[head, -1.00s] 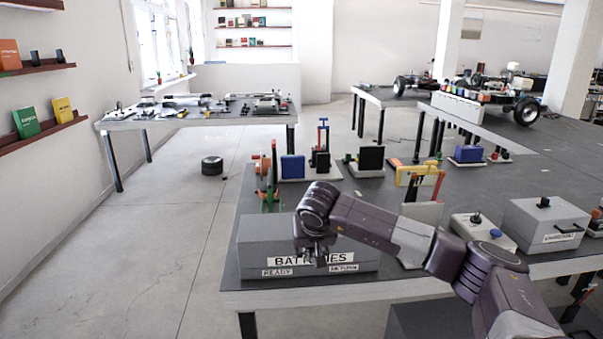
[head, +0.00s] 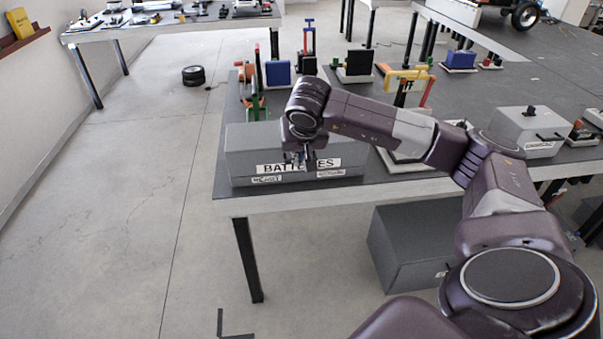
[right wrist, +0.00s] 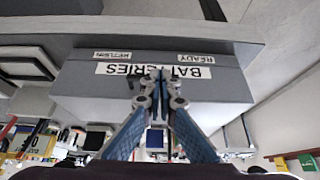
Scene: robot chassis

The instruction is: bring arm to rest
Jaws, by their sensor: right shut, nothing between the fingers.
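My right arm reaches in from the lower right in the head view. Its gripper (head: 301,157) hangs in front of the grey batteries box (head: 245,150), partly covering the label. The right wrist view, upside down, shows the gripper's fingers (right wrist: 161,78) shut together with nothing between them, in front of the batteries box (right wrist: 80,83). I cannot tell whether the fingertips touch the box. My left gripper is in neither view.
The dark-topped worktable (head: 290,199) carries a blue block (head: 278,73), a black block (head: 358,62), a yellow-and-red tool (head: 407,76) and a grey box (head: 528,125). Another grey box (head: 410,250) is under it.

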